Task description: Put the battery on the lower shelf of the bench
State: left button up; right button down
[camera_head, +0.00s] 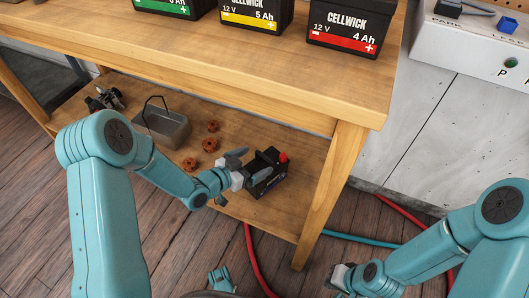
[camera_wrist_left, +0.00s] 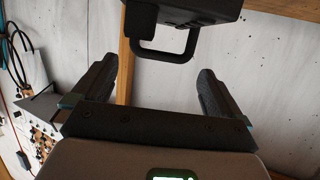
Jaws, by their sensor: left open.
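A black battery (camera_head: 268,181) with a red terminal cap sits on the right part of the bench's lower shelf (camera_head: 300,157), near its front edge. It looks upright. My left gripper (camera_head: 248,166) is open at the battery's left side and partly hides it. In the left wrist view, the battery (camera_wrist_left: 185,10) shows at the top, with its black handle (camera_wrist_left: 167,56) in the gap between the open fingers (camera_wrist_left: 157,72), apart from both. My right gripper (camera_head: 341,279) is low at the front, partly hidden by its arm; its jaws are unclear.
Three black batteries with green, yellow (camera_head: 252,20) and red (camera_head: 344,38) labels stand on the bench top (camera_head: 200,50). A grey metal box (camera_head: 162,128) and several rust-coloured parts (camera_head: 210,144) lie on the lower shelf. A bench leg (camera_head: 325,190) stands right of the battery. Hoses (camera_head: 345,237) cross the floor.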

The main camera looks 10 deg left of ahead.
pick_arm(q)
jog(key=s+d+f+n+g+y, duration=0.1)
jog(key=s+f+n+g, duration=0.3)
jog(key=s, duration=0.8)
jog(key=s+d+f+n+g+y, duration=0.1)
jog(key=s+f+n+g+y, duration=0.2)
jog(key=s, duration=1)
notch_tip(320, 180, down, 5)
jog(key=n+g+p, duration=0.1)
jog(key=n+g, duration=0.1)
jog(key=g, duration=0.2)
jog(key=shift+s+d, duration=0.2)
jog(key=shift+d, duration=0.05)
pick_arm(e)
jog(key=shift+s+a+r, duration=0.1)
jog(key=shift+a+r, duration=0.05)
jog(key=shift+r, duration=0.45)
jog(key=shift+r, duration=0.1)
pick_arm(q)
notch_tip(320, 180, up, 32)
jog(key=p, duration=3.2)
jog(key=shift+s+d+g, duration=0.4)
jog(key=shift+d, duration=0.05)
pick_arm(e)
notch_tip(320, 180, up, 32)
jog(key=s, duration=0.1)
jog(key=shift+a+n, duration=0.3)
jog(key=shift+a, duration=0.15)
